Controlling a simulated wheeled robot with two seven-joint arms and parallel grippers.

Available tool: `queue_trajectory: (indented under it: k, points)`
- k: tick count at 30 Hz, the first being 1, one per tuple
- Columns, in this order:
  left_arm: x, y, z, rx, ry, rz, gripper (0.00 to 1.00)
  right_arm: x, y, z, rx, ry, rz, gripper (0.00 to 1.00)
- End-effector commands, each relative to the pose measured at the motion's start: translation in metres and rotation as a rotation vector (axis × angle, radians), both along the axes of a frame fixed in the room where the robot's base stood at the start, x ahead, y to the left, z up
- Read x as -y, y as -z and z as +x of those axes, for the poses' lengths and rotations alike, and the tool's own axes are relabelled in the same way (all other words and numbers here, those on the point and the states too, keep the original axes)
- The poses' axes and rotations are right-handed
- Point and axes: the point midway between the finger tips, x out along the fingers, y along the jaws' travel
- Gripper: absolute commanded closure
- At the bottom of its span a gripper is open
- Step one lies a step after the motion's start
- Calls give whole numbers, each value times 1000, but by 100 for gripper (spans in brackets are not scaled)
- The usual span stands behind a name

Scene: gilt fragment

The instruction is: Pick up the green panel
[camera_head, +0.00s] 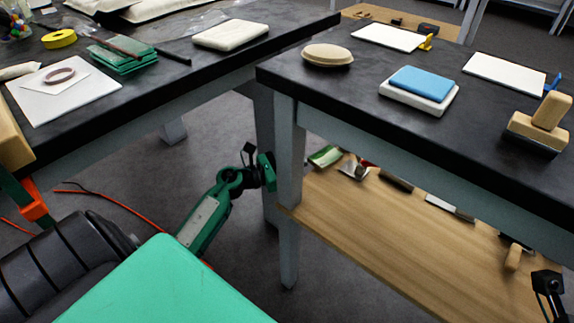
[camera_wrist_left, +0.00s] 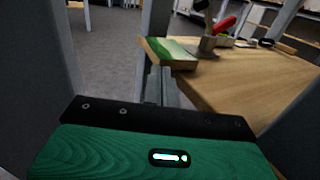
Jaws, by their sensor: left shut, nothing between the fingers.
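The green panel (camera_head: 325,156) lies on the wooden lower shelf under the right table, near its left end, beside the table leg. In the left wrist view the panel (camera_wrist_left: 170,50) shows a green striped top and a pale wood edge. My left gripper (camera_head: 268,172) is shut and empty, at the table leg just left of the panel and apart from it. Its fingertips are hard to make out against the leg. A dark piece at the lower right edge of the head view seems to be part of my right wrist; its fingers cannot be made out.
The wooden shelf (camera_head: 390,235) also holds a metal tool (camera_head: 354,169) close to the panel and several other tools farther right. The grey table leg (camera_head: 289,160) stands close to my left gripper. The black tabletop (camera_head: 340,85) overhangs the shelf. Open floor lies to the left.

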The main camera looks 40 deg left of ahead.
Motion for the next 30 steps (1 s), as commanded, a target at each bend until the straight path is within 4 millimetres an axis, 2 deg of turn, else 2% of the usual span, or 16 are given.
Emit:
queue_trajectory:
  k: [11,19,30]
  points:
    - [1,0,2,-1,0,-1,100,0,-1,0,1,0,3,64]
    - [11,-1,18,0,0,0,100,0,-1,0,1,0,3,64]
    - [10,1,18,0,0,0,100,0,0,1,2,0,3,64]
